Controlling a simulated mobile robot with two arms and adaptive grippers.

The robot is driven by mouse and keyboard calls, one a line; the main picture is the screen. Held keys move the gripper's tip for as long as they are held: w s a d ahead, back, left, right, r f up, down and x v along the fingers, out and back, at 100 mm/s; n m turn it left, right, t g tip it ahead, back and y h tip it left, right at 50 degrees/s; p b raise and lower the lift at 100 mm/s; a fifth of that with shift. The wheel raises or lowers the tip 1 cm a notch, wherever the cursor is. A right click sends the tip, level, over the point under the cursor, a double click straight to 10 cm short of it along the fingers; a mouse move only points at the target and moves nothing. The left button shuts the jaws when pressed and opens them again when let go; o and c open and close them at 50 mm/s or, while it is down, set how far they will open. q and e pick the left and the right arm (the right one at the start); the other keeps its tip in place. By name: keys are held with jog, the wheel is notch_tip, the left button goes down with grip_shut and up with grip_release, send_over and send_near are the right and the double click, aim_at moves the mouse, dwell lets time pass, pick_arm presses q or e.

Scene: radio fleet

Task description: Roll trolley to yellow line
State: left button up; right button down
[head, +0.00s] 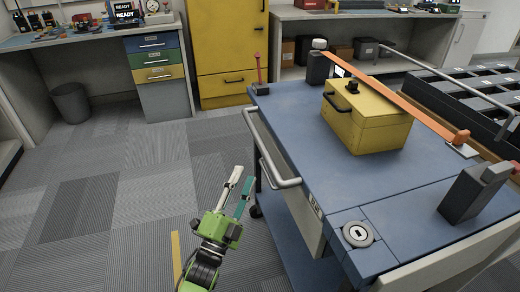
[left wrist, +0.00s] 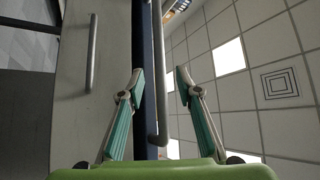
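The trolley (head: 420,185) has a blue top and stands at the right in the head view. Its grey push handle (head: 268,160) runs along its left side. In the left wrist view the handle (left wrist: 157,80) shows as a bar between the two fingers. My left gripper (head: 242,178) is open and empty, just left of the handle; contact is not visible. Its fingers also show spread in the left wrist view (left wrist: 160,76). A yellow strip (head: 176,258) on the floor, left of my left gripper, looks like the yellow line. My right gripper is not in view.
A yellow case (head: 368,122), an orange bar (head: 400,98) and a dark radio (head: 465,195) are on the trolley. A bench with drawers (head: 158,62), a bin (head: 71,103) and a yellow cabinet (head: 230,50) stand behind. The carpet (head: 100,190) at left is clear.

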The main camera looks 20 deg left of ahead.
aim_at(259, 143)
pick_arm(q)
jog(key=x, duration=1.2)
jog(key=shift+w+r, duration=0.1)
jog(key=shift+w, duration=0.25)
grip_shut()
